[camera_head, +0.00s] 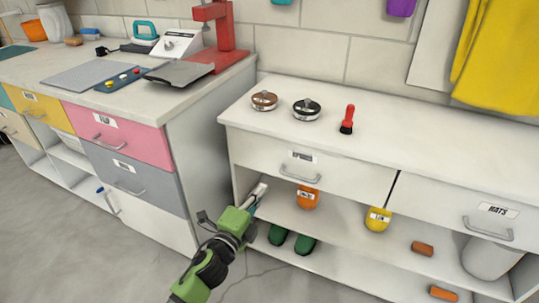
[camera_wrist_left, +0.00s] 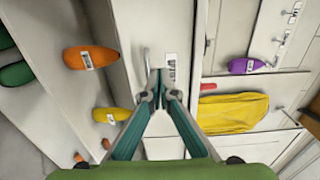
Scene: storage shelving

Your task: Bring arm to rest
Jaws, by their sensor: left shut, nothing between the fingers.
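My left arm reaches in from the bottom of the head view, with its green left gripper (camera_head: 260,190) in front of the white cabinet (camera_head: 245,150). The fingers are shut and empty, close to the cabinet's left edge below the drawer. In the left wrist view the shut fingertips (camera_wrist_left: 158,92) meet in front of a labelled drawer front with a metal handle (camera_wrist_left: 147,60). I cannot tell whether they touch the cabinet. My right gripper is not in view.
An orange item (camera_head: 307,197), a yellow item (camera_head: 377,219) and green shoes (camera_head: 304,243) sit on the cabinet's shelves. A drawer unit (camera_head: 118,135) stands to the left. Grey floor (camera_head: 120,268) is clear in front.

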